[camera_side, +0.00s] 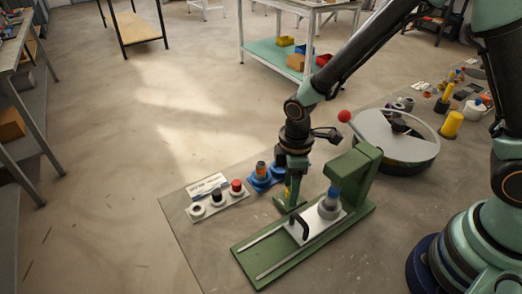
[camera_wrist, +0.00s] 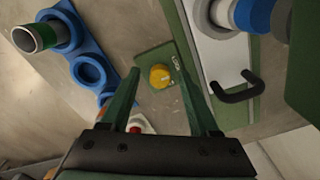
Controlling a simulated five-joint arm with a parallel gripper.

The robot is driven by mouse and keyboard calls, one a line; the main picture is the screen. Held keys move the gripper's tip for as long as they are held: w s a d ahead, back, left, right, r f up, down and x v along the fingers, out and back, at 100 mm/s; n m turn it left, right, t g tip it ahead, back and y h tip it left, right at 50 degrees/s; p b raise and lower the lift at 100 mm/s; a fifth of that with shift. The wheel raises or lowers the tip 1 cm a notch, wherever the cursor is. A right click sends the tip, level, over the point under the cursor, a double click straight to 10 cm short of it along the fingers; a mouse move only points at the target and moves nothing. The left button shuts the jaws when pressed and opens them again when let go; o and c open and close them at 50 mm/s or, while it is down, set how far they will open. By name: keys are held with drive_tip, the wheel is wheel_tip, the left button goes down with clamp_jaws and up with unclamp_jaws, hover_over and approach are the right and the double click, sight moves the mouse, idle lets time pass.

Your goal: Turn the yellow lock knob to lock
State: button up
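The yellow lock knob (camera_wrist: 160,76) sits on a small green plate (camera_wrist: 150,62) with a white label beside it. In the side view a bit of yellow (camera_side: 288,193) shows low among my fingers, next to the green jig. My gripper (camera_wrist: 156,72) points down with its two green fingers apart, one on each side of the knob in the wrist view. Gaps show between the knob and both fingers. I cannot tell whether the fingertips are level with the knob or above it. My gripper (camera_side: 290,192) is left of the jig in the side view.
The green jig (camera_side: 262,262) carries a white sliding plate with a black handle (camera_side: 300,228) and a grey-blue part. A blue holder (camera_wrist: 88,72) stands on the other side. A white button panel (camera_side: 218,205) and a round tray (camera_side: 410,150) are nearby.

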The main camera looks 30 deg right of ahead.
wheel_tip(320, 180, up, 12)
idle(0.7)
drive_tip(key=s+d+r+m+t, duration=0.2)
drive_tip(key=s+d+r+m, duration=0.1)
drive_tip(key=d+r+m, duration=0.2)
drive_tip(key=s+d+r+m+t, duration=0.3)
drive_tip(key=d+r+m, duration=0.2)
drive_tip(key=d+m, duration=0.2)
drive_tip(key=shift+d+r+t, duration=0.3)
drive_tip(key=shift+d+r, duration=0.1)
drive_tip(key=shift+d, duration=0.3)
